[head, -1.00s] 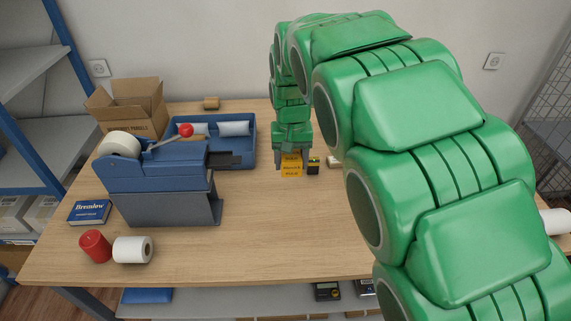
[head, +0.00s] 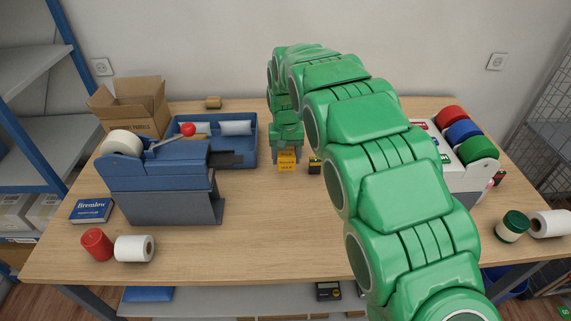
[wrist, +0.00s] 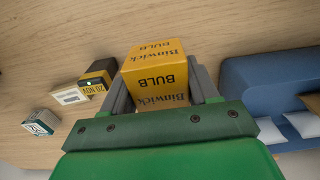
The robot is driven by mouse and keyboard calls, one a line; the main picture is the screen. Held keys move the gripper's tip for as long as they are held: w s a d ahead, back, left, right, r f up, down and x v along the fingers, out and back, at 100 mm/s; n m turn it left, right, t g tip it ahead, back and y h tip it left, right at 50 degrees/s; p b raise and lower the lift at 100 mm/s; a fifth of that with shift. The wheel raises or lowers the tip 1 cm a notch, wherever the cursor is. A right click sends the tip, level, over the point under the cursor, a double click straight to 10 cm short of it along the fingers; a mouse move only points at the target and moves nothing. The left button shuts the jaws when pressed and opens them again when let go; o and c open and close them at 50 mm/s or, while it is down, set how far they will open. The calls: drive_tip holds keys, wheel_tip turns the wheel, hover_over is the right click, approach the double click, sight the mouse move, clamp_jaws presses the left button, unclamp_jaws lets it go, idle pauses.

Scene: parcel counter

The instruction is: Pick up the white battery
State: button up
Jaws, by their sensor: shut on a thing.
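My gripper (wrist: 161,80) is shut on a yellow box (wrist: 158,70) marked "Binwick BULB", with one finger on each side of it. In the head view, my gripper (head: 287,157) and the yellow box (head: 287,163) are at the back middle of the table, right of the blue tray. I cannot make out a white battery for certain. In the wrist view a small white item (wrist: 69,95) and a teal and white block (wrist: 41,122) lie left of the box. My arm hides part of the table in the head view.
A black and yellow date stamp (head: 314,165) stands close to the right of the yellow box. A blue tray (head: 251,158) and a blue tape machine (head: 155,176) are to the left. A tape-roll holder (head: 465,175) stands at right. The front middle of the table is clear.

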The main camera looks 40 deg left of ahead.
sight(285, 165)
drive_tip(key=shift+w+a+f, duration=0.2)
drive_tip(key=shift+f, duration=0.25)
drive_tip(key=shift+w+a+f, duration=0.15)
drive_tip(key=shift+a+f, duration=0.05)
drive_tip(key=shift+f, duration=1.65)
drive_tip(key=shift+f, duration=0.15)
drive_tip(key=o, duration=1.1)
drive_tip(key=shift+c, duration=0.2)
wheel_tip(285, 165, up, 12)
drive_tip(key=shift+f, duration=0.15)
drive_tip(key=shift+a+r, duration=0.1)
drive_tip(key=shift+r, duration=0.15)
drive_tip(key=shift+c, duration=0.9)
drive_tip(key=c, duration=0.4)
